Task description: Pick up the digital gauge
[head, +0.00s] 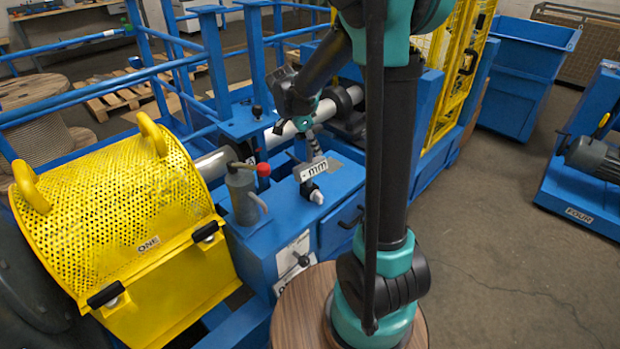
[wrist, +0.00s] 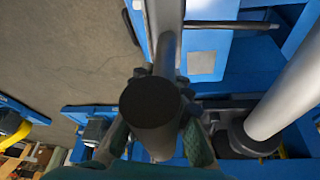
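A light plate marked "mm" (head: 313,170), which looks like the digital gauge, shows in the head view on the blue machine bench, with a white knob-like part below it. A grey upright rod with a dark upper end (head: 315,146) stands close to it. My gripper (head: 303,122) is just above, pointing down. In the wrist view a dark round end (wrist: 150,115) of a grey cylinder sits between my gripper's fingers (wrist: 161,80). The fingertips lie close along both sides of it. I cannot tell whether they press on it, nor whether the cylinder belongs to the gauge.
A thick silver shaft (head: 210,165) runs beside my gripper and also shows in the wrist view (wrist: 292,85). A yellow perforated guard (head: 115,200) and a red-knobbed lever (head: 264,170) stand to the left. Blue rails rise behind. The floor at the right (head: 490,240) is clear.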

